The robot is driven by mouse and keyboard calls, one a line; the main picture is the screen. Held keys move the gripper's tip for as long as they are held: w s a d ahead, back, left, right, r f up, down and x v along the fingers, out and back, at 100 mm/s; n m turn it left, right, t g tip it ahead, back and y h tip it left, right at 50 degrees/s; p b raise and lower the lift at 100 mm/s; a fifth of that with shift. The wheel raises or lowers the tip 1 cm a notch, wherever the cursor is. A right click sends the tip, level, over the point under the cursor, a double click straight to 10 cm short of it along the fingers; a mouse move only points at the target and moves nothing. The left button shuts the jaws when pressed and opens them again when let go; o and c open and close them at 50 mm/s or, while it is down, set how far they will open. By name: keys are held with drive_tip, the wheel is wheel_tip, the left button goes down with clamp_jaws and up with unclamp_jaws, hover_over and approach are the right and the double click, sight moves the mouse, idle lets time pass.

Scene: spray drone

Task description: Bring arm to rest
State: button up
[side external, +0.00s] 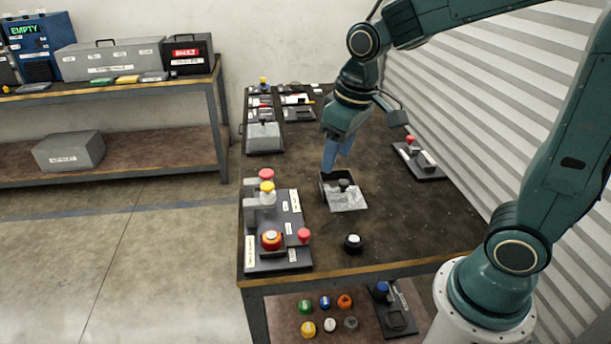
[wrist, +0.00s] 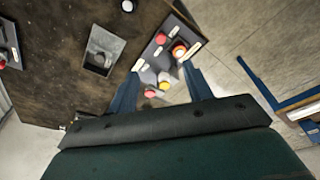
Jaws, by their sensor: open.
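My gripper (side external: 336,158) points down over the dark worktable (side external: 400,230), above the back edge of a small open tray (side external: 334,178). Its blue fingers are apart and hold nothing that I can see. In the wrist view the two fingers of my gripper (wrist: 160,88) are spread wide. The tray also shows in the wrist view (wrist: 102,48), to the left of the fingers. A dark knob-like piece (side external: 344,185) sits in the tray on a silvery sheet. In the side view I cannot tell the gap between fingertips and tray.
A panel with red, yellow and orange knobs (side external: 272,240) stands at the table's front left. A black piece with a white top (side external: 353,243) stands near the front edge. A grey box (side external: 263,137) and several small parts are farther back. A corrugated wall (side external: 480,110) bounds the right.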

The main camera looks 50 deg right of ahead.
drive_tip(key=s+r+t, duration=0.1)
drive_tip(key=s+r, duration=0.1)
drive_tip(key=s, duration=0.5)
drive_tip(key=s+r+t, duration=0.2)
drive_tip(key=s+r, duration=0.1)
drive_tip(key=s, duration=0.4)
drive_tip(key=shift+d+m, duration=0.15)
drive_tip(key=shift+m, duration=0.25)
